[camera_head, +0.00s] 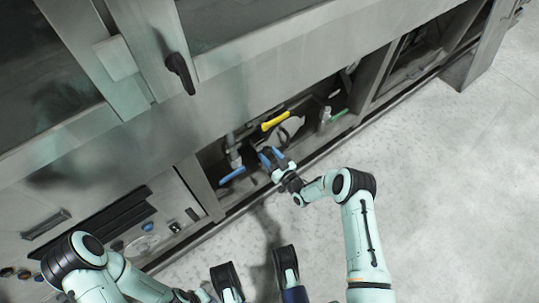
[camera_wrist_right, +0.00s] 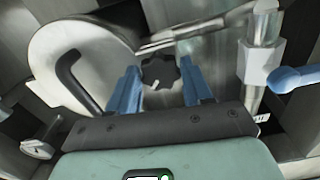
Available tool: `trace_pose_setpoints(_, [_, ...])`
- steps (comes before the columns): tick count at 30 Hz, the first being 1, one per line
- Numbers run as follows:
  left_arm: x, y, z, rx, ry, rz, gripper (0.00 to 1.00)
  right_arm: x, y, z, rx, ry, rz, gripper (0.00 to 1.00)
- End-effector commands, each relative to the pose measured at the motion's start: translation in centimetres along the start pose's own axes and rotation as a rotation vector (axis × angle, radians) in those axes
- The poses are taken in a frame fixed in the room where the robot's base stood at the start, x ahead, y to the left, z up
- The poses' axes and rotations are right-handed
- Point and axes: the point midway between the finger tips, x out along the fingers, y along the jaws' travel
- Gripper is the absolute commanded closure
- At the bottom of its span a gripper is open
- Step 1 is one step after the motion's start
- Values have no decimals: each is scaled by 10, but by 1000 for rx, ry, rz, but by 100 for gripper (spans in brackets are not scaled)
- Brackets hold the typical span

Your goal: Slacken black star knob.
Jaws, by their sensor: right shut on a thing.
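The black star knob (camera_wrist_right: 160,71) shows in the right wrist view between the two blue fingertips, in front of a pale round metal part. A small light bar lies across its lower part. My right gripper (camera_wrist_right: 160,82) is shut on the knob, one finger on each side. In the head view my right gripper (camera_head: 271,157) reaches into the low open bay of the machine, and I cannot make out the knob there. My left arm (camera_head: 95,265) comes in at the lower left, and its gripper is not visible.
Around the gripper in the bay are a yellow handle (camera_head: 274,121), a blue handle (camera_head: 232,175) and a green handle (camera_head: 338,115). In the wrist view a black bent handle (camera_wrist_right: 75,82) is left of the fingers and a blue-ended lever (camera_wrist_right: 296,78) right. The floor (camera_head: 450,180) is clear.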

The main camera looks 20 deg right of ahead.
Motion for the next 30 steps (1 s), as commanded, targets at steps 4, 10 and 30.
trace_pose_setpoints(4, [-3,3,-3,4,14,5,57,0,0,-1,-140,1,-1,81])
trace_pose_setpoints(10, [-6,7,-8,10,32,13,57,0,0,-1,-329,0,-1,81])
trace_pose_setpoints(30, [-14,16,-18,23,73,32,57,0,1,-1,-757,1,0,81])
